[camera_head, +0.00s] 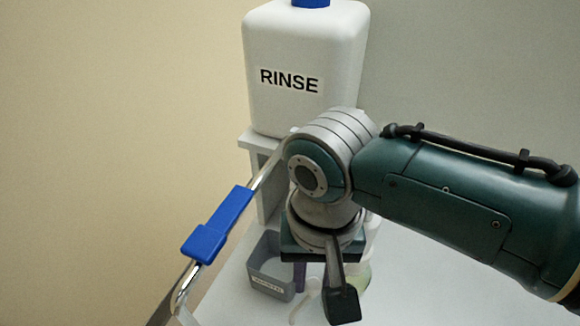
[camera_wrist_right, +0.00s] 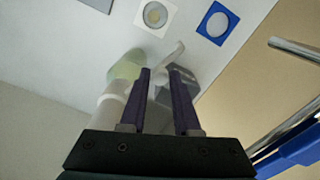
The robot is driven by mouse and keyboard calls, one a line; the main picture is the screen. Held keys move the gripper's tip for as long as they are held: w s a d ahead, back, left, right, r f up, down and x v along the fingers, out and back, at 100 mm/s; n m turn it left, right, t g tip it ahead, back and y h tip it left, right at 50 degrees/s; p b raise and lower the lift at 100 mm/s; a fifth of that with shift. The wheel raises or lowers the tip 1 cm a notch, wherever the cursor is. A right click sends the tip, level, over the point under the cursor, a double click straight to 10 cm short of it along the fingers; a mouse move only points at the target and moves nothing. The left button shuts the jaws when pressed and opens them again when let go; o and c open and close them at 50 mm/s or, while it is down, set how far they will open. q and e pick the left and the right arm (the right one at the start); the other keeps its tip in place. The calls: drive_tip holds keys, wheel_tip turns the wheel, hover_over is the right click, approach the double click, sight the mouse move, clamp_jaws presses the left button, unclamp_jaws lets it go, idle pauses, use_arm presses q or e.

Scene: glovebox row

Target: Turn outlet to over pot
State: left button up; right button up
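The pale outlet spout (camera_wrist_right: 172,52) shows in the right wrist view just beyond and between my right fingertips. Its tip points toward the upper right, on the grey bin's side. In the head view a pale curved end (camera_head: 298,310) shows low below my wrist. A pale green pot (camera_wrist_right: 127,66) is left of the fingers in the wrist view; it is partly hidden behind my wrist in the head view (camera_head: 362,277). My right gripper (camera_wrist_right: 160,72) points down with its two purple fingers apart, and nothing is clearly held. My left gripper is out of view.
A white RINSE tank (camera_head: 305,70) stands on a grey stand (camera_head: 262,150) behind my arm. A grey labelled bin (camera_head: 270,275) sits on the pale surface. A metal bar with a blue grip (camera_head: 220,222) slants at the left. White (camera_wrist_right: 155,15) and blue (camera_wrist_right: 217,22) squares lie farther off.

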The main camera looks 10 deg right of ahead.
drive_tip(key=o, duration=0.4)
drive_tip(key=shift+r+p, duration=1.05)
drive_tip(key=shift+r, duration=3.9)
drive_tip(key=shift+c, duration=0.2)
